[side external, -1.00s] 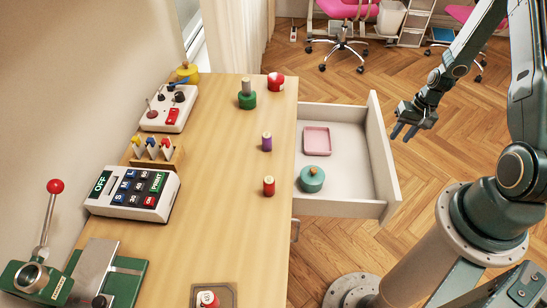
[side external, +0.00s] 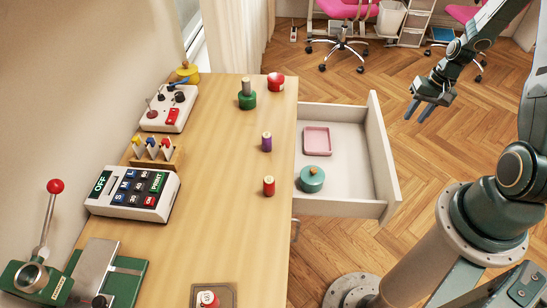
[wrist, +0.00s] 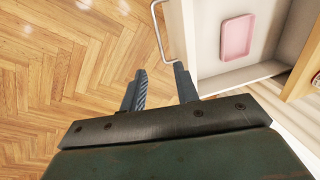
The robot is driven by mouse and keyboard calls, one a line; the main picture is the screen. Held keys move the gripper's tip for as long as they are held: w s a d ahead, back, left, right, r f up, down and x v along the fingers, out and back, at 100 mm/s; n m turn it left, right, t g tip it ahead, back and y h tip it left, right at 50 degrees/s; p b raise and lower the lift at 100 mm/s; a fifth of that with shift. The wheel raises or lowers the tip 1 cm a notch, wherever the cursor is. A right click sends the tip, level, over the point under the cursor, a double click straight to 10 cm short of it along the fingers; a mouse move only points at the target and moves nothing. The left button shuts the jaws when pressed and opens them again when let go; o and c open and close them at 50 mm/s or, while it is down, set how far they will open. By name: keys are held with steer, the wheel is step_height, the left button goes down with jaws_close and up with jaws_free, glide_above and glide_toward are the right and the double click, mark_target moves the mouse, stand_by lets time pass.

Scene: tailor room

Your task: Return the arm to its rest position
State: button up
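My gripper (side external: 420,110) hangs in the air to the right of the open drawer, over the wooden floor. Its two fingers stand apart with nothing between them. In the wrist view my gripper (wrist: 160,90) is also open and empty, with the drawer's handle and front just beyond the fingertips in the picture.
The open white drawer (side external: 352,185) juts from the table (side external: 225,200) and holds a pink tray (side external: 317,141) and a teal round pot (side external: 312,180). Thread spools, including a purple one (side external: 266,142) and a red one (side external: 268,187), stand on the table. The floor around my arm is clear.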

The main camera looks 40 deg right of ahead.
steer(key=w+a+r+n+t+h, duration=0.1)
steer(key=a+r+n, duration=0.1)
steer(key=a+r, duration=0.55)
steer(key=w+a+r+n+h, duration=0.1)
steer(key=a+r+n, duration=0.3)
steer(key=r, duration=0.7)
steer(key=s+a+r+n+t, duration=0.2)
steer(key=s+a+r+t, duration=0.1)
steer(key=s+a+r, duration=0.6)
steer(key=s+a, duration=0.2)
steer(key=a, duration=0.2)
steer(key=shift+s+r+n, duration=0.2)
steer(key=shift+r+n, duration=0.2)
